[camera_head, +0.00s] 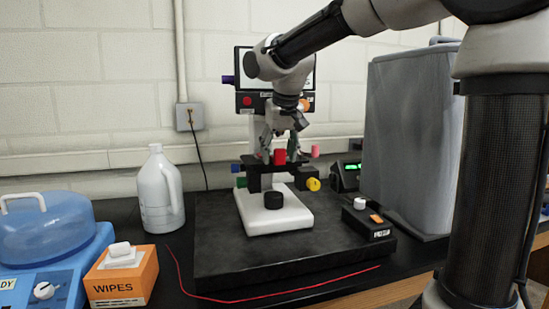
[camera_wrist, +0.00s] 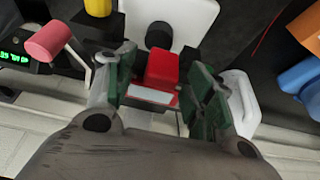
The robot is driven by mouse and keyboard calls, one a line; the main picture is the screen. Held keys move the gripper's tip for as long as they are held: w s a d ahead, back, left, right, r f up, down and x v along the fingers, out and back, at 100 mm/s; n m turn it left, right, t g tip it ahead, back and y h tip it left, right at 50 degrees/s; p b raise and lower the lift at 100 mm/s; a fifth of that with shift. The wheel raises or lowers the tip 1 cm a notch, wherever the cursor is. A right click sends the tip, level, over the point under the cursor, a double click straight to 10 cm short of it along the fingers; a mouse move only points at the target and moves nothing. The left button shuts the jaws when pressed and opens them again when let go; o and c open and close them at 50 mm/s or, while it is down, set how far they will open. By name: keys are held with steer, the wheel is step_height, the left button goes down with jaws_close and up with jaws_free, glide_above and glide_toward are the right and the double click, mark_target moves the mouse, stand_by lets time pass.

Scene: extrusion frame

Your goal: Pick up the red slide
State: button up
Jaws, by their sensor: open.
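The red slide (camera_head: 280,157) is at the microscope's stage, with a raised red block facing up. In the wrist view the red slide (camera_wrist: 163,66) shows the block and a flat part with a white label beside it. My gripper (camera_head: 279,148) is open above the stage, pointing down. In the wrist view its green-padded fingers (camera_wrist: 165,80) stand on either side of the slide, with small gaps visible. I cannot tell how far the fingertips reach below the block. The microscope (camera_head: 270,212) has a white base and a black stage; my arm hides part of its upper body.
Coloured knobs, including a yellow one (camera_head: 313,184) and a pink one (camera_wrist: 48,41), stick out around the stage. A black control box (camera_head: 368,222), a white jug (camera_head: 160,190), an orange wipes box (camera_head: 123,277) and a blue centrifuge (camera_head: 45,250) stand nearby. A grey panel (camera_head: 412,140) is at right.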

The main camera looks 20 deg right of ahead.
steer(key=c, duration=1.1)
steer(key=shift+o, duration=0.2)
